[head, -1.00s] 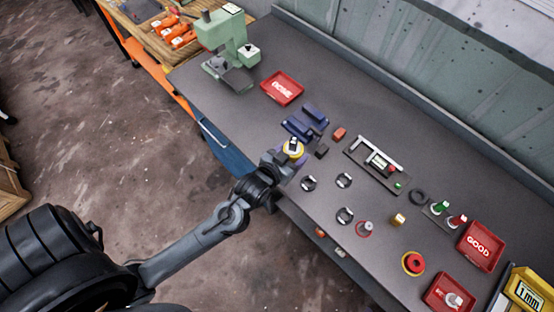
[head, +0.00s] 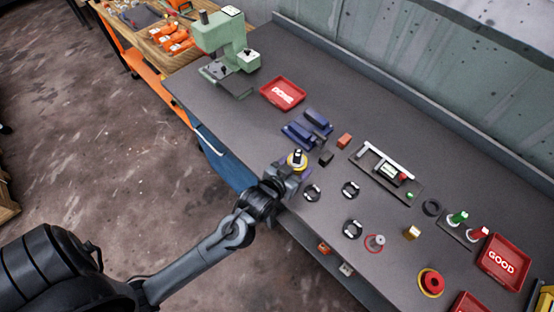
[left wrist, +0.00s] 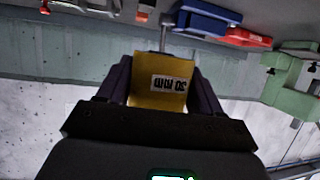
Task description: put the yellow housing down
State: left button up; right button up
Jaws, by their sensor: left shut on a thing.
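The yellow housing (head: 297,161) is at the end of my left arm in the head view, near the front edge of the bench. In the left wrist view the yellow housing (left wrist: 160,92) sits between the two dark fingers and carries a white label with dark print, upside down. My left gripper (head: 290,172) is shut on it, a finger on each side. I cannot tell from the head view how far the housing is above the bench top. My right gripper is in neither view.
A red tray (head: 283,93) and a green press (head: 228,55) are farther back. Bare bench lies left of the blue blocks.

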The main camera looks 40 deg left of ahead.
pick_arm(q)
send_over(277, 160)
notch_tip(277, 160, down, 7)
jog(key=shift+r+b, duration=0.1)
jog(key=shift+b, duration=0.35)
notch_tip(277, 160, down, 2)
jog(key=shift+f, duration=0.85)
jog(key=shift+f, duration=0.2)
jog(key=o, duration=1.3)
jog(key=shift+f, duration=0.1)
